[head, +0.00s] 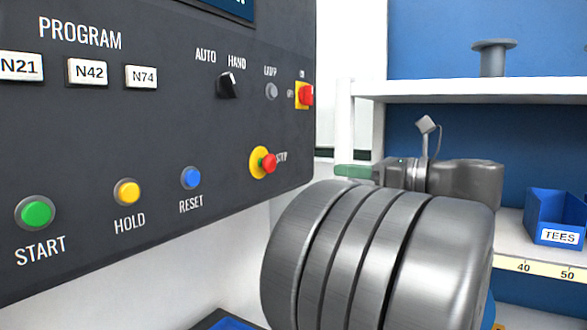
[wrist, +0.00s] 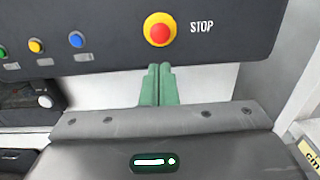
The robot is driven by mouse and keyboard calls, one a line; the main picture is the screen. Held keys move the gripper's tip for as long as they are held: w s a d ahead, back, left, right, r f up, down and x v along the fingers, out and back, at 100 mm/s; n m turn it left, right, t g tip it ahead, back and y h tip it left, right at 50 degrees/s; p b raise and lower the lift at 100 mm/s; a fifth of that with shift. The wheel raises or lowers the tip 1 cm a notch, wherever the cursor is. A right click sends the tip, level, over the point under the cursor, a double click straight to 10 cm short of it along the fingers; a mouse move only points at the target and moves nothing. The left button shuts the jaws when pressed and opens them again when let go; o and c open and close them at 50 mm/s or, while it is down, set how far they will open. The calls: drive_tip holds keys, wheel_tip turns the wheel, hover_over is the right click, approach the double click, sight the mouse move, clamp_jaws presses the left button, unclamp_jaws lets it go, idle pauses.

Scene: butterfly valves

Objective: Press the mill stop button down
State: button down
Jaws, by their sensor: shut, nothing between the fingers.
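The stop button is a red mushroom head on a round yellow base. It sits low on the right of the dark panel in the head view (head: 269,163) and at top centre in the wrist view (wrist: 160,34), beside the word STOP. My gripper (head: 342,171) shows green fingers pointing left toward the panel, to the right of the button and apart from it. In the wrist view my gripper (wrist: 157,70) has its two green fingers together, with nothing between them, below the button in the picture. The button's face is uncovered in both views.
The dark panel (head: 150,120) also carries a green START button (head: 36,213), a yellow HOLD button (head: 127,192), a blue RESET button (head: 191,178), a black selector knob (head: 229,85) and a red switch (head: 305,95). A white shelf (head: 470,92) with a blue TEES bin (head: 556,220) stands right.

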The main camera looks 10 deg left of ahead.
sight(273, 164)
idle(0.3)
drive_tip(key=p+x, duration=0.3)
drive_tip(key=x, duration=1)
drive_tip(key=shift+w+a+f, duration=0.1)
drive_tip(key=shift+w+a, duration=0.1)
drive_tip(key=shift+a, duration=0.25)
